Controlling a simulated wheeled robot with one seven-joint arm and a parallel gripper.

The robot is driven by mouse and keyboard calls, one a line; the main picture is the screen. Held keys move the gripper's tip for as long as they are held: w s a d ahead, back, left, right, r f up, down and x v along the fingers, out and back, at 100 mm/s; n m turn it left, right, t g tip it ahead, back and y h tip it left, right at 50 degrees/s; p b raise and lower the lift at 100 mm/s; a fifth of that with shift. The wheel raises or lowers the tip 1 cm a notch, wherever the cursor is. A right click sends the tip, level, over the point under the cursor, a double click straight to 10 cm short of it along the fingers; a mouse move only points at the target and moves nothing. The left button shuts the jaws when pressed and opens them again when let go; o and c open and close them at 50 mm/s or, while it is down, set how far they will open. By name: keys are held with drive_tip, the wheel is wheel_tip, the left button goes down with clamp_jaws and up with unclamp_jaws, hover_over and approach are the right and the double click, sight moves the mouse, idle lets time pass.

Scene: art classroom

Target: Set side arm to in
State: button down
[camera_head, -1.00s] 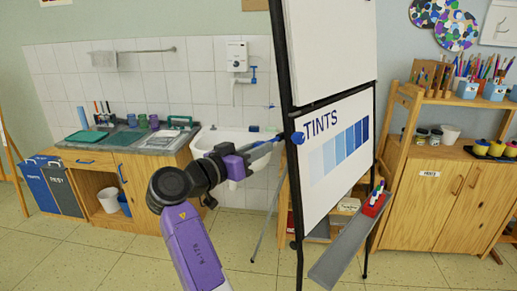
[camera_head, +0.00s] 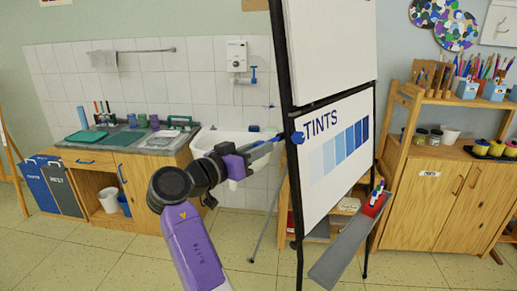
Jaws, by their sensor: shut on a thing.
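The flip-chart easel (camera_head: 289,85) stands in the middle with a black frame and a board reading TINTS (camera_head: 335,148). A round blue knob (camera_head: 298,138) shows at the easel's left upright; I take it for the end of the side arm. The rest of the side arm is hard to make out. My gripper (camera_head: 280,140) reaches in from the lower left, its narrow fingers pointing right at the knob. It is shut on the side arm at or beside this knob. The fingertips are small and the exact grip is hard to see.
A grey tray (camera_head: 340,250) with a red marker holder (camera_head: 376,200) juts from the easel's lower front. A sink (camera_head: 225,140) and wooden counter (camera_head: 95,170) stand behind at left. A wooden cabinet (camera_head: 425,205) stands at right. The floor at lower left is clear.

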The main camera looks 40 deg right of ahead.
drive_tip(key=d+b, duration=0.1)
drive_tip(key=d, duration=0.3)
drive_tip(key=shift+w+d+b, duration=0.1)
drive_tip(key=shift+w+b, duration=0.05)
drive_tip(key=shift+b, duration=0.15)
drive_tip(key=c, duration=1.3)
unclamp_jaws()
drive_tip(key=shift+o, duration=0.2)
drive_tip(key=a+b, duration=0.2)
drive_tip(key=a, duration=0.5)
drive_tip(key=shift+s+a, duration=0.2)
drive_tip(key=shift+a, duration=0.15)
